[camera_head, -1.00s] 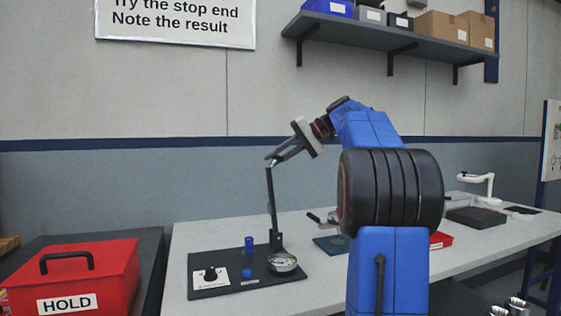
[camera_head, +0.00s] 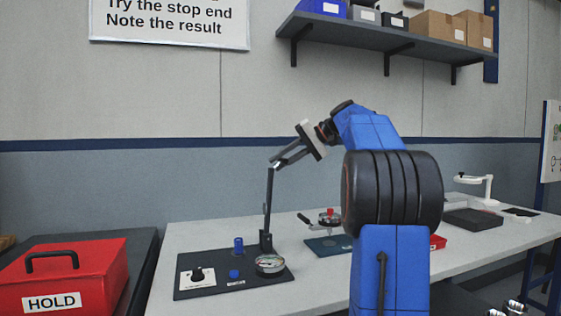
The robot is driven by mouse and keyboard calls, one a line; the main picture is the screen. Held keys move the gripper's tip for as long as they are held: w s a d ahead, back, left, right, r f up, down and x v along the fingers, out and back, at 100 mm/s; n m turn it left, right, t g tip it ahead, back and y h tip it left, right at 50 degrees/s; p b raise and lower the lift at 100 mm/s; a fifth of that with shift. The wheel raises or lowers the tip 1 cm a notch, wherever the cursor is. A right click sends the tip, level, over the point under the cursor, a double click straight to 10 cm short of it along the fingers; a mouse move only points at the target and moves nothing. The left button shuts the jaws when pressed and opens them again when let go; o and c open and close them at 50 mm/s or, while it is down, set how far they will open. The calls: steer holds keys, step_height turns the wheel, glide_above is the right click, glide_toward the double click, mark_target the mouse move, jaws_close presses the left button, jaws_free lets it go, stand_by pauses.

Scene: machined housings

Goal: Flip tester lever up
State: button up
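The tester (camera_head: 213,282) is a dark base plate on the bench, with a black knob, blue parts and a round gauge (camera_head: 269,264). Its long dark lever (camera_head: 268,205) stands nearly upright from a bracket at the back right of the plate. My gripper (camera_head: 275,163) reaches in from the upper right, angled down to the left. Its two fingers show a gap between them and look open. The fingertips are at the lever's light-coloured top end. I cannot tell whether they touch it.
A red HOLD box (camera_head: 72,278) stands on a dark surface at the left. A second fixture (camera_head: 329,217) with a handle and red top is right of the tester, partly behind my arm. A white lamp (camera_head: 487,186) stands at the right. A shelf (camera_head: 385,36) with boxes hangs above.

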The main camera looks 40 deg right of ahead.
steer(key=shift+o, duration=1.4)
steer(key=shift+d+f, duration=0.15)
steer(key=shift+d, duration=0.1)
steer(key=shift+a, duration=0.1)
steer(key=shift+s+r, duration=0.1)
steer(key=shift+r, duration=0.1)
steer(key=v, duration=1.7)
steer(key=shift+s, duration=0.15)
